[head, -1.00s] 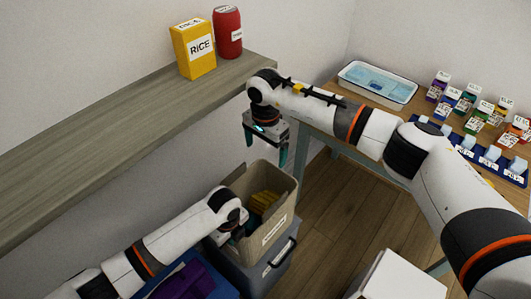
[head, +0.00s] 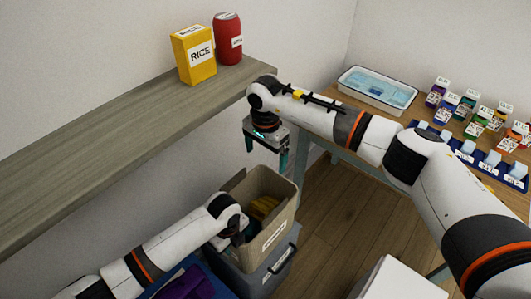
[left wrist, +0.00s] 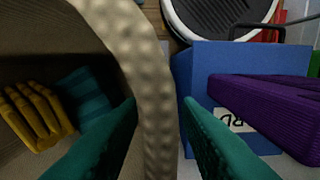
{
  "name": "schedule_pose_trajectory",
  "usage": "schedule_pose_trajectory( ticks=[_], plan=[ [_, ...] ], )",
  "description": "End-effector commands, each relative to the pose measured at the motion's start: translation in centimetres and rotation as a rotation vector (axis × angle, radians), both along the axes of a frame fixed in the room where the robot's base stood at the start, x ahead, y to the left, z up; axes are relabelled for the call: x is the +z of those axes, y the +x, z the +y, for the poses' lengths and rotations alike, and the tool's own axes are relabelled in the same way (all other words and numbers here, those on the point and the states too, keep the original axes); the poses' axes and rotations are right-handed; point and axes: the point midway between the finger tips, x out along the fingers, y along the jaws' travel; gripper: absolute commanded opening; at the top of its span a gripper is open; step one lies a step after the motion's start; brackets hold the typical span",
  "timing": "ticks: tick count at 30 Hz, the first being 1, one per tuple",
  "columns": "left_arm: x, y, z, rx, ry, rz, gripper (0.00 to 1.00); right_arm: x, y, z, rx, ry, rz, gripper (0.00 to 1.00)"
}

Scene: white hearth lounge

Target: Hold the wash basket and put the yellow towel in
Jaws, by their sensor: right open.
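The wash basket (head: 279,216) is a beige open bin with a white label, standing on a grey container. The yellow towel (head: 264,206) lies folded inside it; it also shows in the left wrist view (left wrist: 34,116), beside a teal folded cloth (left wrist: 84,94). My left gripper (head: 236,230) is at the basket's near left rim. My right gripper (head: 266,153) is open and empty, pointing down above the basket's far side.
A grey container (head: 266,277) stands under the basket. A blue box (left wrist: 205,80) with purple cloth (left wrist: 270,108) is beside it. A shelf (head: 110,127) holds a rice box (head: 194,54) and red can (head: 228,40). A table with a tray (head: 377,90) stands right.

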Motion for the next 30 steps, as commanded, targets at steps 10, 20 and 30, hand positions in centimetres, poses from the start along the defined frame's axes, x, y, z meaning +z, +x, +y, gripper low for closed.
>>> schedule_pose_trajectory(
  ticks=[10, 20, 30],
  plan=[
    [4.5, 0.1, -0.1, -0.002, -0.002, -0.005, 0.31, 0.0, 0.0, 0.0, 0.000, 0.000, 0.000, 0.96],
    [10.7, 0.1, 0.0, 0.000, -0.001, -0.003, 0.31, 0.0, 0.0, 0.0, 0.000, 0.000, 0.000, 0.96],
    [12.0, 0.0, 0.0, 0.000, 0.000, 0.001, 0.31, 0.0, 0.0, 0.0, 0.000, 0.000, 0.000, 0.96]
  ],
)
